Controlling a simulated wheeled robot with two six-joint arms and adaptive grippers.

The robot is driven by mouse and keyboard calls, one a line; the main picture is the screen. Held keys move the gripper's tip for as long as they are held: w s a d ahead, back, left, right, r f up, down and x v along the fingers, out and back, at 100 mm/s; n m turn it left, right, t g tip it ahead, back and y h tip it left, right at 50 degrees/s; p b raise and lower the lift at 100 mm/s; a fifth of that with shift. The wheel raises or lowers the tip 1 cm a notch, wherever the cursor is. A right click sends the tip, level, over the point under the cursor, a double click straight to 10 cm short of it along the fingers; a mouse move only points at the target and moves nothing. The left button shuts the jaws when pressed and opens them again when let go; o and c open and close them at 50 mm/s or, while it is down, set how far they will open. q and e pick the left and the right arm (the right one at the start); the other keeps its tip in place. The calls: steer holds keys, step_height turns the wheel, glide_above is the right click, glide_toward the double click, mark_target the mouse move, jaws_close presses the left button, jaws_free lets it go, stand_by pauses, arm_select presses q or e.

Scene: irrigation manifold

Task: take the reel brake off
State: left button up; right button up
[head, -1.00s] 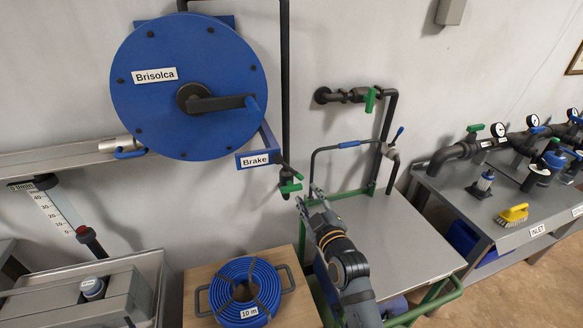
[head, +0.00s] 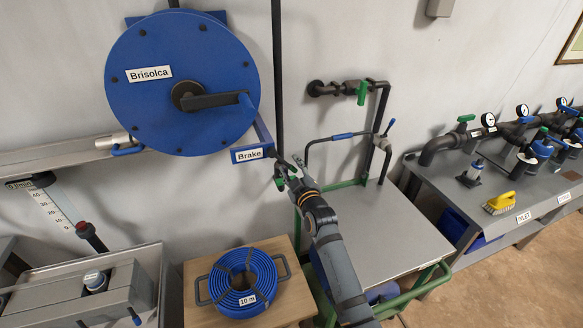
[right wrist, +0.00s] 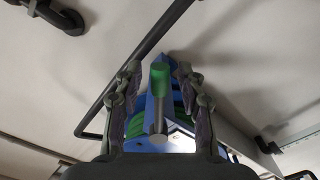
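The blue reel (head: 150,105), marked Brisolca, hangs on the wall at upper left in the head view. Its label Brake (head: 249,155) is on a blue bracket at its lower right. The green brake lever (head: 280,183) sits just right of and below that label, partly covered by my right gripper (head: 287,171). In the right wrist view the green lever (right wrist: 159,76) stands between the two fingers of my right gripper (right wrist: 157,80). The fingers are spread, with a gap visible on both sides of the lever. My left gripper is not in view.
A steel-topped cart (head: 385,228) with a green frame stands right of my right arm. A wall pipe with a green valve handle (head: 362,92) is above it. A coiled blue hose (head: 243,282) lies on a wooden top below the reel. A dark vertical pipe runs beside the lever.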

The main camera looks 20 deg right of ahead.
steer(key=shift+c, duration=1.3)
jaws_close()
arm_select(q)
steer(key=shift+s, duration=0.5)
